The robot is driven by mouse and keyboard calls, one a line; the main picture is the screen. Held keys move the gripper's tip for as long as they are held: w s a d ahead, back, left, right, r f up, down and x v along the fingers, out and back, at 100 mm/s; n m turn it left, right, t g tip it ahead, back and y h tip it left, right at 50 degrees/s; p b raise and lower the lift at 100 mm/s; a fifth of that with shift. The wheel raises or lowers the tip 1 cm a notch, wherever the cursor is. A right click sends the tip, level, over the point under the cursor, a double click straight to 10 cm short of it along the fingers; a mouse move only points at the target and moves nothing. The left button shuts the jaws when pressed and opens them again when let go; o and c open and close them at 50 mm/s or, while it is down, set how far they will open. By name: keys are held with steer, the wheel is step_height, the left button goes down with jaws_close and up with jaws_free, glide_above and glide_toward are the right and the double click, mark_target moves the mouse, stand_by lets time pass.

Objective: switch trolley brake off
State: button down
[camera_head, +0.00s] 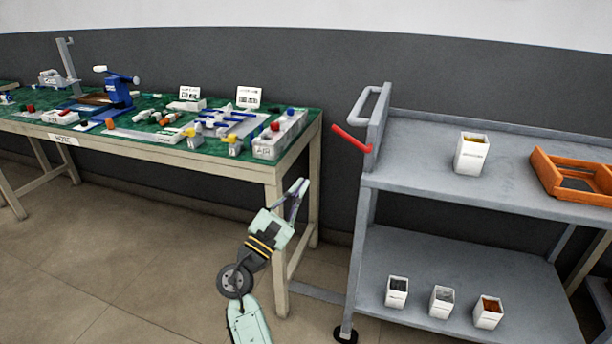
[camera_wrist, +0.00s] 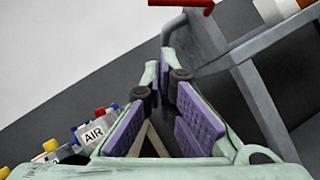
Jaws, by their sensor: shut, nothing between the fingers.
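The grey trolley (camera_head: 440,184) stands at the right with two shelves and a push handle at its left end. A red lever (camera_head: 351,139) sticks out to the left from the handle end, sloping up and away. In the wrist view the red lever (camera_wrist: 182,2) shows at the top edge, partly cut off. My gripper (camera_head: 301,186) is shut and empty, pointing up, left of the trolley and lower than the lever. It is apart from the lever. The wrist view shows its purple-padded fingers (camera_wrist: 167,62) converging below the lever.
A workbench (camera_head: 168,150) with a green top, valves and blocks stands at the left, its right leg close behind my gripper. The trolley carries a white container (camera_head: 472,153), an orange tray (camera_head: 543,172) and small containers (camera_head: 441,302) below. Open floor lies at the front left.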

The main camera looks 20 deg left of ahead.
mark_target(348, 138)
steer(key=w+d+r+p, duration=0.3)
steer(key=w+d+r, duration=0.1)
steer(key=w+r, duration=0.3)
steer(key=shift+w+r+p, duration=0.25)
steer(key=shift+w+p, duration=0.05)
steer(key=shift+p, duration=0.05)
steer(key=shift+d, duration=0.1)
steer(key=shift+w+r+m, duration=0.1)
steer(key=shift+m, duration=0.2)
